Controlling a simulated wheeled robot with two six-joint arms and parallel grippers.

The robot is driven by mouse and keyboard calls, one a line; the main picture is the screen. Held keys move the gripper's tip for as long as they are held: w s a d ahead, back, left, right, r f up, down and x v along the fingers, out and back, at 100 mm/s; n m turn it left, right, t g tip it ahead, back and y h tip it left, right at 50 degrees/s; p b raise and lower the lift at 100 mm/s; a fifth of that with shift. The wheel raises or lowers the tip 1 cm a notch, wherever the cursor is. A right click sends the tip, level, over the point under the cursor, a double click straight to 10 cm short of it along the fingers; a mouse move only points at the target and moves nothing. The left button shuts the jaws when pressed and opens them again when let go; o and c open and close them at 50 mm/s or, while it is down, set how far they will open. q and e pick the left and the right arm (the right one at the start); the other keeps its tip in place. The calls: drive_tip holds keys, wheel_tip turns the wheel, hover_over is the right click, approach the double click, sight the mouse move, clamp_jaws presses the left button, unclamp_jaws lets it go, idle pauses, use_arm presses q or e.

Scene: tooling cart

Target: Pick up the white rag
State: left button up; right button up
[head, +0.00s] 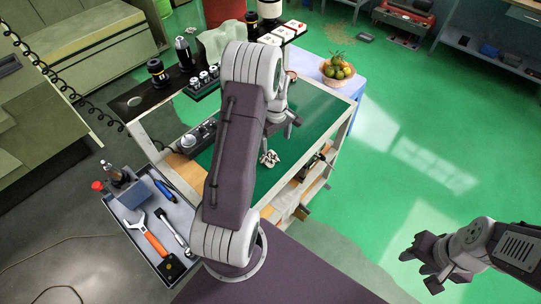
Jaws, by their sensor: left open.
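My left arm hides part of the cart's middle. My right gripper (422,271) is out over the floor at the lower right, far from the cart, with its fingers apart and empty.
A grey side tray (187,213) holds an orange-handled wrench (147,233) and other tools. Black tool holders (203,82) stand along the cart's far left. A fruit basket (338,72) sits beyond the right edge. The green top right of the rag is clear.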

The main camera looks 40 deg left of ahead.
sight(270, 157)
use_arm(q)
drive_tip(key=shift+s+a+f+n, duration=0.2)
drive_tip(key=shift+a+f, duration=0.1)
drive_tip(key=shift+a, duration=0.2)
drive_tip(key=shift+s+a+f+n, duration=0.15)
drive_tip(key=shift+a+f, duration=0.1)
drive_tip(key=shift+a, duration=0.25)
drive_tip(key=shift+s+a+f, duration=0.15)
drive_tip(key=shift+s+a, duration=0.05)
drive_tip(key=shift+a, duration=0.05)
drive_tip(key=shift+s+f, duration=0.15)
drive_tip(key=f, duration=0.1)
drive_tip(key=f+p, duration=0.1)
drive_tip(key=f, duration=0.1)
drive_tip(key=shift+d+f, duration=0.15)
drive_tip(key=shift+d, duration=0.15)
drive_tip(key=shift+w+a+f, duration=0.1)
drive_tip(key=shift+w+f, duration=0.05)
drive_tip(key=shift+w, duration=0.05)
drive_tip(key=shift+f+p, duration=0.2)
drive_tip(key=shift+p, duration=0.15)
wheel_tip(270, 157, down, 4)
drive_tip(key=shift+r+p, duration=0.1)
drive_tip(key=shift+p, duration=0.65)
drive_tip(key=shift+w+f, duration=0.15)
drive_tip(key=shift+f, duration=0.35)
use_arm(e)
drive_tip(key=r, duration=0.3)
drive_tip(key=shift+s+r, duration=0.2)
drive_tip(key=shift+r, duration=0.15)
